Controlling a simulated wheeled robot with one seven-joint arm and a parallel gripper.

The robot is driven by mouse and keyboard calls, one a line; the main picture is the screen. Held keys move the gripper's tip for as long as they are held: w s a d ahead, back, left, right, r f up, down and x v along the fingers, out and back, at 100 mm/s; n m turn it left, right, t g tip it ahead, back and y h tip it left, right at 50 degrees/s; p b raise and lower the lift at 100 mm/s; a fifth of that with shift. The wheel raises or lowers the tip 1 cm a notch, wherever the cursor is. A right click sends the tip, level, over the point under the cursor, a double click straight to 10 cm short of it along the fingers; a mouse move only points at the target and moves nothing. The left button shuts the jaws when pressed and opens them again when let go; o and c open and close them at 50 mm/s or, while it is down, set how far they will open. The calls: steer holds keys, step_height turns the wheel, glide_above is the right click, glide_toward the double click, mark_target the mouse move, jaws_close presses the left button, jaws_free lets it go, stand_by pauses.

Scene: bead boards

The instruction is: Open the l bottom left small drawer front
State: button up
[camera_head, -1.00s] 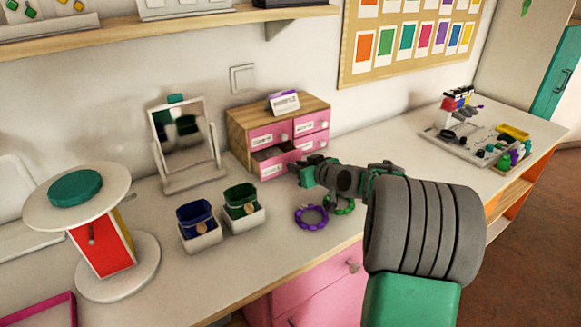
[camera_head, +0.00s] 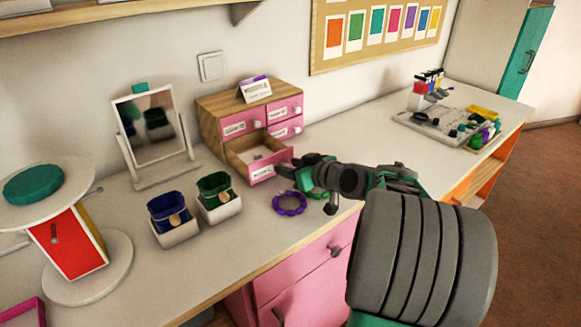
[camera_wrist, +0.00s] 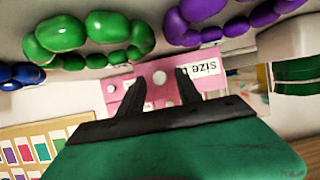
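The small pink drawer unit with a wooden body (camera_head: 212,108) stands against the wall in the head view. Its bottom left drawer (camera_head: 262,174) is pulled well out, showing its inside. My gripper (camera_head: 284,166) is at the right end of that drawer front and hides its knob there. In the wrist view the pink front carries an upside-down "size" label (camera_wrist: 205,66). A pale knob (camera_wrist: 158,77) shows between the fingertips of my gripper (camera_wrist: 161,76). The fingers are apart, with a gap visible on both sides of the knob.
The counter to the right is mostly clear up to a bead board (camera_head: 430,126).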

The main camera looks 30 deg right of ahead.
steer(key=v, duration=0.8)
steer(key=shift+w, duration=0.1)
